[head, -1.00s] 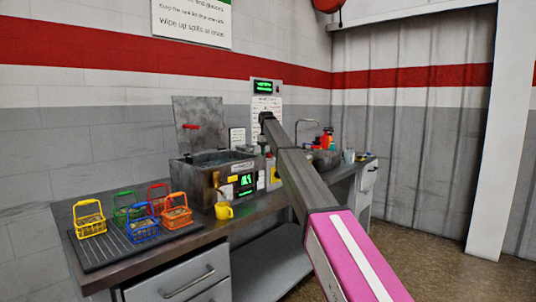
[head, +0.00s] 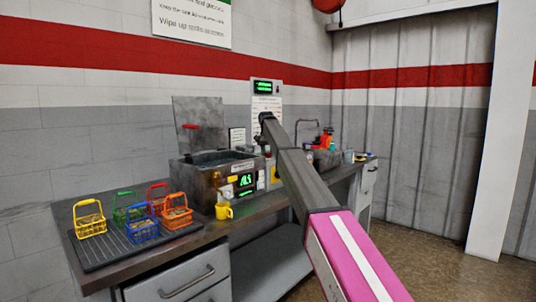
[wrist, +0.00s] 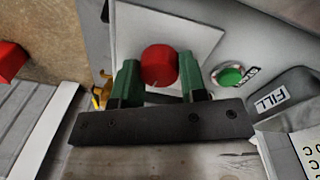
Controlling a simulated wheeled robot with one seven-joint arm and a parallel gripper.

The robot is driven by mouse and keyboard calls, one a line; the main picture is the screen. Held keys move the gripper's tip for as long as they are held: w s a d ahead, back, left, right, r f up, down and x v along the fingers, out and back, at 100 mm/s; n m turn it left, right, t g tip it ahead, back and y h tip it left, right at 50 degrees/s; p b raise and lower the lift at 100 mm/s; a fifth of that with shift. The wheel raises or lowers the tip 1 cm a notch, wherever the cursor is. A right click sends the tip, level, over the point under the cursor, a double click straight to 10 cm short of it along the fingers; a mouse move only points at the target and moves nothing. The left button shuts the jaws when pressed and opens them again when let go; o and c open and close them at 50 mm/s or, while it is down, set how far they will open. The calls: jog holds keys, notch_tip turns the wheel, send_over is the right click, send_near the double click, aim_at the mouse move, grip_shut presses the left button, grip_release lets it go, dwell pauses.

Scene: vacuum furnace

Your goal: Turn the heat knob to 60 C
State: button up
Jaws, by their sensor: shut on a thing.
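A round red knob (wrist: 158,64) on a pale panel sits between my gripper's two green fingers in the wrist view. My gripper (wrist: 159,74) is shut on it. A small white mark shows near the knob's lower edge; no scale numbers can be read around it. In the head view the grey bath unit (head: 203,181) stands on the bench with a lit green display (head: 245,180) on its front, too small to read surely. My arm hides part of the unit's right side, and neither the gripper nor the gripped knob can be made out there.
A green button (wrist: 230,75) and a FILL-labelled part (wrist: 272,97) lie right of the knob. Another red part (wrist: 11,62) is at far left. A yellow mug (head: 224,211) stands before the unit. Several coloured baskets stand on a dark ribbed mat (head: 110,252) at left.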

dwell(0.4)
jog(key=o, duration=0.9)
jog(key=shift+o, duration=0.2)
jog(key=shift+r, duration=0.1)
notch_tip(320, 180, up, 11)
jog(key=shift+a, duration=0.3)
jog(key=shift+f, duration=0.2)
